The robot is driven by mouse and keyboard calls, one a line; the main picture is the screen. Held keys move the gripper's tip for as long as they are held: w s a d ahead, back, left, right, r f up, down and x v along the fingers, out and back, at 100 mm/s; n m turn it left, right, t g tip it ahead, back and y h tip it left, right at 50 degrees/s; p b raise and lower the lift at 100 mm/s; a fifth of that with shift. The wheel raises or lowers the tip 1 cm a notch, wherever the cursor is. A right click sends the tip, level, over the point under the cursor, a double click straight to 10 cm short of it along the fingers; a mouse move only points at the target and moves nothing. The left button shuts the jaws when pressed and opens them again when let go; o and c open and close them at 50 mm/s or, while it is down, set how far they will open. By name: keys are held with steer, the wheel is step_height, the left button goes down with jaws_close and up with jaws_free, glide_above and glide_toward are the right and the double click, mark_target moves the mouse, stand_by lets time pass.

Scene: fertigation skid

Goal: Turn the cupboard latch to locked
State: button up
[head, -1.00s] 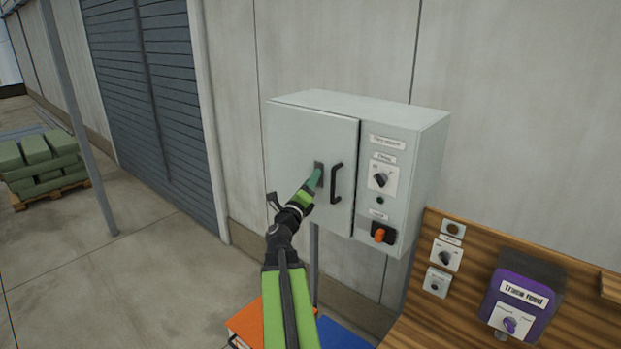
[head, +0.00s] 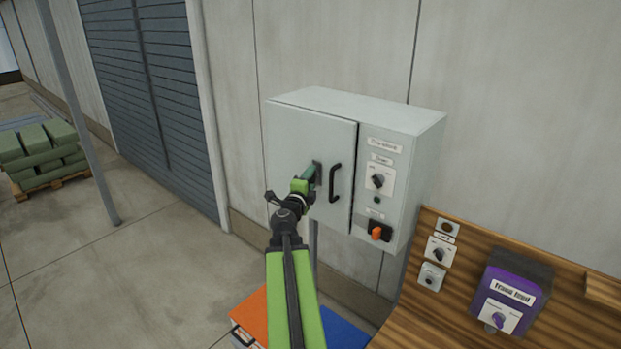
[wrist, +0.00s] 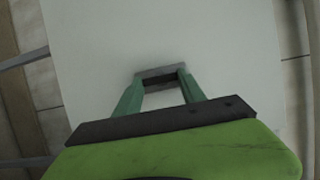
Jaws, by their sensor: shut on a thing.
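The cupboard (head: 300,130) is a pale grey box on the wall, its door closed at the left of a control strip. The latch (head: 318,173) is a small dark piece on the door, just left of a black door handle (head: 335,183). My gripper (head: 312,172) reaches it from the lower left. In the wrist view, the two green fingers of my gripper (wrist: 161,82) are shut on the latch (wrist: 160,72), one at each side. The pale door (wrist: 220,40) lies behind. The fingers partly cover the latch, and I cannot tell its exact angle.
The control strip carries a black knob (head: 377,181) and an orange switch (head: 376,233). At the lower right, a wooden board (head: 455,300) holds small dials and a purple feeder box (head: 512,290). Orange (head: 252,312) and blue (head: 345,335) boxes stand below.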

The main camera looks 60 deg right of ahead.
stand_by(0.4)
steer(key=o, duration=1.4)
steer(key=shift+c, duration=0.2)
steer(key=shift+f, duration=0.1)
steer(key=m+b, duration=0.1)
steer(key=m+h+b, duration=0.1)
steer(key=shift+f+b, duration=0.35)
steer(key=shift+b, duration=0.05)
steer(key=w+a+f+m+g+h+b, duration=0.2)
steer(key=a+f+m+g+b, duration=0.2)
steer(key=a+m+b, duration=0.5)
steer(key=w+a+f+m+g+h+b, duration=0.1)
steer(key=w+a+f+m+g+b, duration=0.2)
steer(key=a+m+b, duration=0.65)
steer(key=w+a+n+t+h+p, duration=0.1)
steer(key=w+a+n+t+p, duration=0.1)
steer(key=w+a+t, duration=0.4)
steer(key=w+a, duration=0.2)
steer(key=w, duration=0.2)
steer(key=shift+w+a+t+p, duration=0.3)
steer(key=shift+a+p, duration=0.05)
steer(key=shift+p, duration=0.05)
